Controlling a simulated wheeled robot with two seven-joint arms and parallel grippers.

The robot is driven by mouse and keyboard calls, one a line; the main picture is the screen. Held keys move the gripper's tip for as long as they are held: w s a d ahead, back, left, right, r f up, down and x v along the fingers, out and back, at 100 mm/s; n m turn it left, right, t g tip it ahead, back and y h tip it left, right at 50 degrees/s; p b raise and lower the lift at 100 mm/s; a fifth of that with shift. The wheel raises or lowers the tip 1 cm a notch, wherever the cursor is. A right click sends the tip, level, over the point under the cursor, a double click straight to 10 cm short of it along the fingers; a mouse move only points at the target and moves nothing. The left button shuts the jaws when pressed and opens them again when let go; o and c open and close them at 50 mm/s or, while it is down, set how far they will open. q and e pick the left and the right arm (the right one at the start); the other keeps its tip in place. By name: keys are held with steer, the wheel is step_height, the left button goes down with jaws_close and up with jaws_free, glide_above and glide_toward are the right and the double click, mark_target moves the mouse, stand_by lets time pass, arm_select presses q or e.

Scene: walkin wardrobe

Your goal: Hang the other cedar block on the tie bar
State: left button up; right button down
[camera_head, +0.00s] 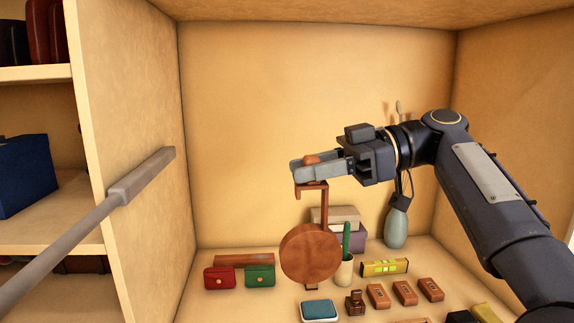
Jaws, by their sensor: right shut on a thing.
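The cedar block (310,256) is a round reddish-brown disc with a stem and a squared hook at its top. My right gripper (311,164) is shut on the top of this hook piece, with a small rounded brown part showing between its fingers. The disc hangs upright below the fingers, in front of the things on the shelf. The tie bar (80,238) appears to be the grey rod at the left, running from the lower left edge to a thicker end by the left panel. The block is to the right of it and apart from it. My left gripper is out of view.
On the shelf stand a red pouch (219,278), a green pouch (260,276), a pen cup (344,270), a yellow level (384,267), a blue case (320,310) and several small brown blocks (404,292). Air between block and bar is clear.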

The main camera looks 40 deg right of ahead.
steer(key=f+p+v, duration=0.2)
steer(key=p+v, duration=0.3)
steer(key=v, duration=0.5)
steer(key=f+p+v, duration=0.2)
steer(key=p+v, duration=0.3)
steer(key=v, duration=0.5)
steer(key=shift+s+d+p, duration=0.2)
steer(key=shift+d+p, duration=0.15)
steer(key=shift+a, duration=0.15)
stand_by(0.3)
steer(key=r+b+x, duration=0.2)
steer(key=b+x, duration=0.2)
steer(key=x, duration=0.6)
steer(key=shift+w+a, duration=0.3)
steer(key=shift+r, duration=0.15)
